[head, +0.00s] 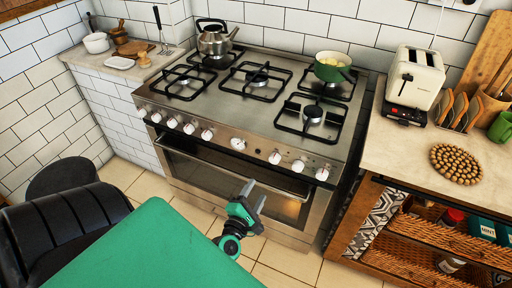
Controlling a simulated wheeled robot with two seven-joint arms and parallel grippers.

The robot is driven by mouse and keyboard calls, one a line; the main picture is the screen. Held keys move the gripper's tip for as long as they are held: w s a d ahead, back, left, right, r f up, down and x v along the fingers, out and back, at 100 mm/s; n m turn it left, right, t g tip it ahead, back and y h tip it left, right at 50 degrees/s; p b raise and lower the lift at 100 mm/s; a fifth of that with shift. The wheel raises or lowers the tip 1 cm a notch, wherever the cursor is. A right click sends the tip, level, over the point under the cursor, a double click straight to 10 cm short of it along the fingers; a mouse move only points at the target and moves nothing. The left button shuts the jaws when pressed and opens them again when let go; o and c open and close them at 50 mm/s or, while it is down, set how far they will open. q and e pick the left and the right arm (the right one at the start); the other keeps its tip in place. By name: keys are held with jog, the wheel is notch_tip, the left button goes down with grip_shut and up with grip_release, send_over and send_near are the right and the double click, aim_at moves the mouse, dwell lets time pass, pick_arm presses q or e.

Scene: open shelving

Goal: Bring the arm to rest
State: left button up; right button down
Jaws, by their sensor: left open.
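My left gripper (250,196) shows in the lower middle of the head view, in front of the oven door. Its green and dark jaws point up toward the stove and stand apart with nothing between them. My right gripper is not in view.
A steel stove (250,95) with a kettle (214,42) and a green pot (332,66) stands ahead. At right, a counter (400,150) holds a toaster (415,80) and a round beaded mat (456,164); baskets (440,235) sit below. A black chair (60,225) stands at left. Tiled floor (285,262) shows between.

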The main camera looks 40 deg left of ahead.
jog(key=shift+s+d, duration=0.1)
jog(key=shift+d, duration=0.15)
